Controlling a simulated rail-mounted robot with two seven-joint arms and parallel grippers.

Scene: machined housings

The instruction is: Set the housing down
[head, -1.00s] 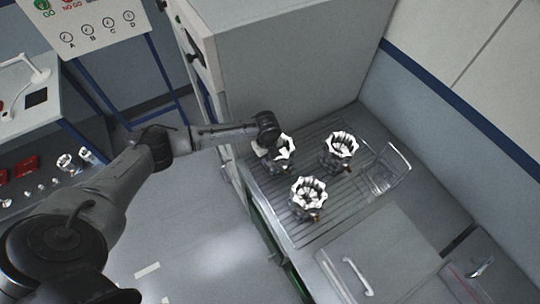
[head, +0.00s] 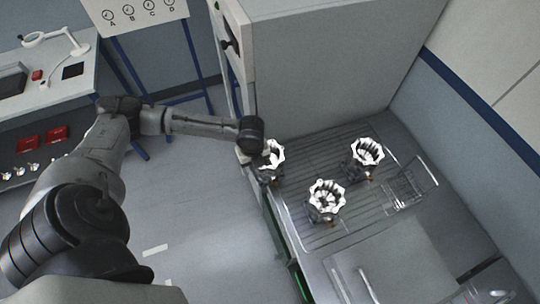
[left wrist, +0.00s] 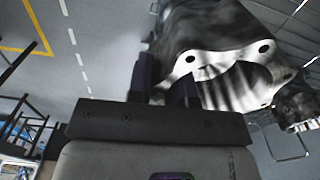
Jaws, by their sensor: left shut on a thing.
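A silvery, crown-rimmed housing (head: 273,158) is in my left gripper (head: 255,154) at the left edge of the slatted rack (head: 308,158) in the head view. My arm hides part of it, and I cannot tell its height above the surface. The left wrist view shows this housing (left wrist: 232,80) large and blurred, with bolt holes in its flange, against the dark fingers of the gripper (left wrist: 165,85). My right gripper is not in view.
Two similar housings, one nearer (head: 326,200) and one farther right (head: 367,153), stand on the rack. A wire basket (head: 408,186) sits to their right. A tall grey cabinet (head: 325,70) rises behind. A flat panel with a handle (head: 385,265) lies in front.

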